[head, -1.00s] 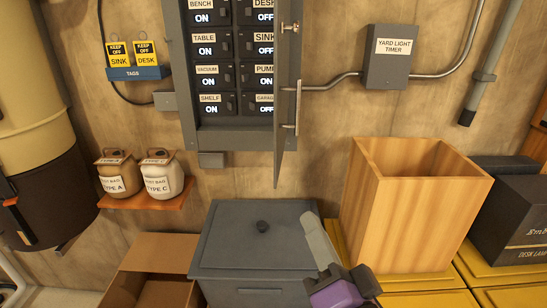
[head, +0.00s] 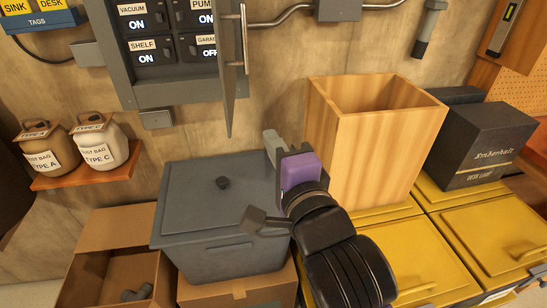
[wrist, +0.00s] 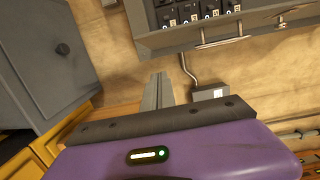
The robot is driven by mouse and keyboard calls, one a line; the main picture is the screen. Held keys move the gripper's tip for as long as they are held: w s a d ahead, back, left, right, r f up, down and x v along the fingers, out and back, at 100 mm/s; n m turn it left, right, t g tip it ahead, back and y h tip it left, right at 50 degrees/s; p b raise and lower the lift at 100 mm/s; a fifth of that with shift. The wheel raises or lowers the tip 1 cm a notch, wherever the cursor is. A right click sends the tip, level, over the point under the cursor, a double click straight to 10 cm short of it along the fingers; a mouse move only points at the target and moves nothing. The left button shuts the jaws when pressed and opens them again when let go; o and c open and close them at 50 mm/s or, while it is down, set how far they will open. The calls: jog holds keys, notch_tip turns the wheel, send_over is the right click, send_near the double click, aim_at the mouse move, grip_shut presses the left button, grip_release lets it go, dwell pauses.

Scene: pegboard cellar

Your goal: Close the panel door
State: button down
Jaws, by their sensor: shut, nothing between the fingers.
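The panel (head: 122,75) is a grey wall box with labelled switches, cut off at the top of the head view. Its grey door (head: 227,75) stands open, swung out from the right side and seen nearly edge-on. A pale bar handle (head: 244,40) is on the door's right face. My gripper (head: 271,145) is shut and empty, below and right of the door's lower end and apart from it. In the wrist view, the closed fingers (wrist: 158,92) point up, and the panel (wrist: 190,22) with a bar handle (wrist: 222,42) is at upper right.
Below the panel is a grey lidded bin (head: 215,245). A tall open wooden box (head: 350,145) stands close right of my gripper, on yellow cases (head: 425,245). An open cardboard box (head: 100,240) is lower left.

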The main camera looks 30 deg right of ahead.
jog(key=w+a+p, duration=0.2)
jog(key=w+p, duration=0.2)
jog(key=w, duration=0.5)
jog(key=shift+a, duration=0.15)
jog(key=shift+a, duration=0.1)
